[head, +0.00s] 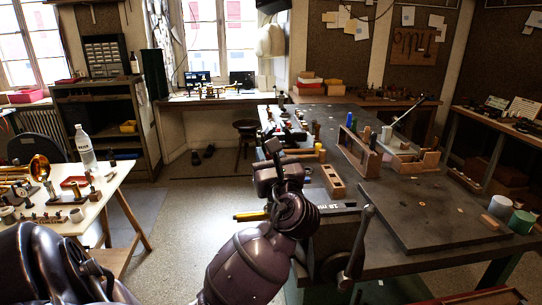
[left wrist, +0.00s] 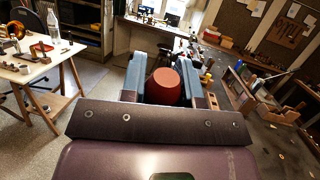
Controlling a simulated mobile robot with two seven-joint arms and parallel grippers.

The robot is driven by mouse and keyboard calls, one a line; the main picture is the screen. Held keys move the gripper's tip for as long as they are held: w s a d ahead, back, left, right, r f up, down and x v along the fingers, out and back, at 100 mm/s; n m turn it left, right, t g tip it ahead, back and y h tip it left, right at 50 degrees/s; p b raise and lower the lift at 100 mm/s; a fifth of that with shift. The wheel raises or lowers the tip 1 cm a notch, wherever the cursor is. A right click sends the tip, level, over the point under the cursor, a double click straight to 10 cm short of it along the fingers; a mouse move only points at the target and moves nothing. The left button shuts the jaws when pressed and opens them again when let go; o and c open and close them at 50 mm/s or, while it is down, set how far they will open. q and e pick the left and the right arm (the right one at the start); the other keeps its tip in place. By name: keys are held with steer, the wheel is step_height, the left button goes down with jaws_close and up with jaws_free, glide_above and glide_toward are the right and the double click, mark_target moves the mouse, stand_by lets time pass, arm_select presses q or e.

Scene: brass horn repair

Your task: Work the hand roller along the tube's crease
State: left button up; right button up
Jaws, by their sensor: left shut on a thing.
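My left gripper (head: 275,160) reaches over the near left edge of the dark bench. In the left wrist view its blue-grey fingers (left wrist: 163,82) are shut on a red rounded handle (left wrist: 164,86), which may belong to the hand roller. The rest of the held thing is hidden. A yellow bar (head: 250,216) shows low beside my left wrist, partly covered by it. It may be the tube, but no crease can be made out. My right gripper is not in view.
A vise with a lever (head: 355,250) is at the bench's near edge. A wooden block (head: 333,181), a wooden rack (head: 358,152) and a dark flat board (head: 430,210) lie on the bench. A white table (head: 112,183) with brass parts stands left, with open floor between.

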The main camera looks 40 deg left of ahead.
arm_select(q)
steer(key=shift+s+a, duration=0.35)
steer(key=shift+s, duration=0.1)
steer(key=shift+s+a, duration=0.4)
steer(key=shift+s, duration=0.05)
steer(key=shift+s+a, duration=0.35)
steer(key=shift+s, duration=0.05)
steer(key=shift+s+a, duration=0.1)
steer(key=shift+s, duration=0.05)
steer(key=shift+s+a+f, duration=0.1)
steer(key=shift+s+a, duration=0.1)
steer(key=shift+s, duration=0.1)
stand_by(0.3)
